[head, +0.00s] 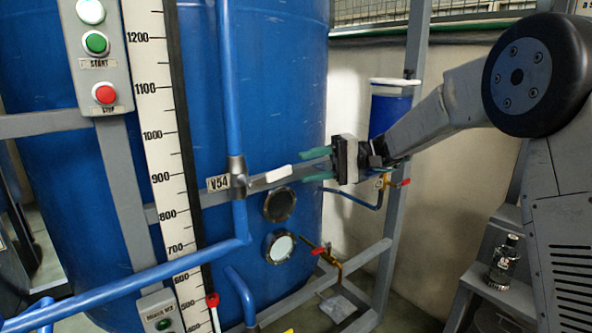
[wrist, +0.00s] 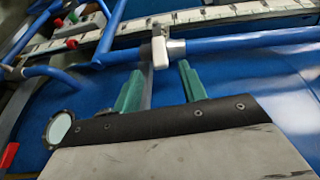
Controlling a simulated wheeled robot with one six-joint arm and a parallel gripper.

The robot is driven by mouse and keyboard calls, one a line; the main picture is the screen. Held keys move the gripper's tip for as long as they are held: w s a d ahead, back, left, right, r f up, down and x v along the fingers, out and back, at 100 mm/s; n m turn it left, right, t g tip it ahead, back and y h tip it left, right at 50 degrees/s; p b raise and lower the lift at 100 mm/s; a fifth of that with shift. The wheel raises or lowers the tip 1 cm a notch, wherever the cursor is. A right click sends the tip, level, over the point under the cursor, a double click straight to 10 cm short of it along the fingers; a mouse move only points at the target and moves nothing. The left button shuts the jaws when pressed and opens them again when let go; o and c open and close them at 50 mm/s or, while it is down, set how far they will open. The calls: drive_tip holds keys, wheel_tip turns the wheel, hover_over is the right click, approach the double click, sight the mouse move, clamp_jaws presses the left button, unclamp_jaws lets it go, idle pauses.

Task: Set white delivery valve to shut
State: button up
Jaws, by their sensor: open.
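The white delivery valve handle (head: 279,173) sticks out to the right from a grey valve body (head: 238,176) on a vertical blue pipe, beside a V54 label (head: 218,183). The handle lies across the pipe's line. My gripper (head: 309,165) is open, with green fingers pointing left, just right of the handle's free end. In the wrist view the white handle (wrist: 161,54) shows ahead of the gap between the green fingertips (wrist: 160,70). The fingers appear apart from it, with nothing between them.
A big blue tank (head: 285,80) stands behind the pipe, with a grey rail (head: 205,200) across it and two round windows below. A measuring scale (head: 160,130) is left of the valve. A red-handled tap (head: 322,251) sits lower right. A grey post (head: 398,190) stands right.

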drive_tip(key=shift+w+d, duration=0.1)
drive_tip(key=shift+d, duration=0.4)
